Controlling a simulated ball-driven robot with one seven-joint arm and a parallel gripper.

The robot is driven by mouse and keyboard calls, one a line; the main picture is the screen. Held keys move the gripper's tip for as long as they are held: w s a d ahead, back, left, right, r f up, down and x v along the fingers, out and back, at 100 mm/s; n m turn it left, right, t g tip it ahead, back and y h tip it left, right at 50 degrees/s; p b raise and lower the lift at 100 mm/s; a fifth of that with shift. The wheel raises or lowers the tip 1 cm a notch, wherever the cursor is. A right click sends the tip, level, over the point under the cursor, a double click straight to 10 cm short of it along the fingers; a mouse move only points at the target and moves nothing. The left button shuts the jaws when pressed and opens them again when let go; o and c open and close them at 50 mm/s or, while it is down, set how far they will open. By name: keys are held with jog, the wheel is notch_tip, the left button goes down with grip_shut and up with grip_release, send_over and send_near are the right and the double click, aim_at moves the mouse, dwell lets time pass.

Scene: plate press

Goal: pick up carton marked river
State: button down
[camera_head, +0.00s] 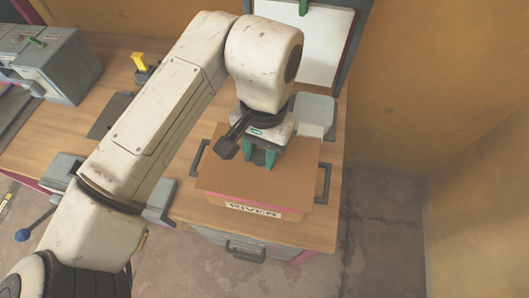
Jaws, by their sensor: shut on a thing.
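The brown carton (230,178) has a label reading RIVER on its front face and a pink stripe near the label. My gripper (262,157), with green fingers, points down at the carton's top near the back and is shut on the carton. The fingertips and the exact place of contact are partly hidden. I cannot tell whether the carton rests on the bench or is slightly raised.
The wooden bench (190,207) ends just right of the carton. A grey tray (315,110) and a framed white panel (313,45) are behind it. A grey machine (50,65) and a yellow-handled tool (141,62) are at the left. Yellow walls close the right side.

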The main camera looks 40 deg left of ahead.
jog(key=s+r, duration=0.1)
jog(key=r, duration=0.1)
jog(key=s+d+r, duration=0.1)
jog(key=s+r, duration=0.1)
jog(key=shift+s+r+b, duration=0.1)
jog(key=shift+s+b, duration=0.1)
jog(key=shift+b, duration=0.2)
jog(key=s+d+r, duration=0.3)
jog(key=s+r, duration=0.1)
jog(key=s, duration=0.4)
jog(key=shift+s, duration=0.1)
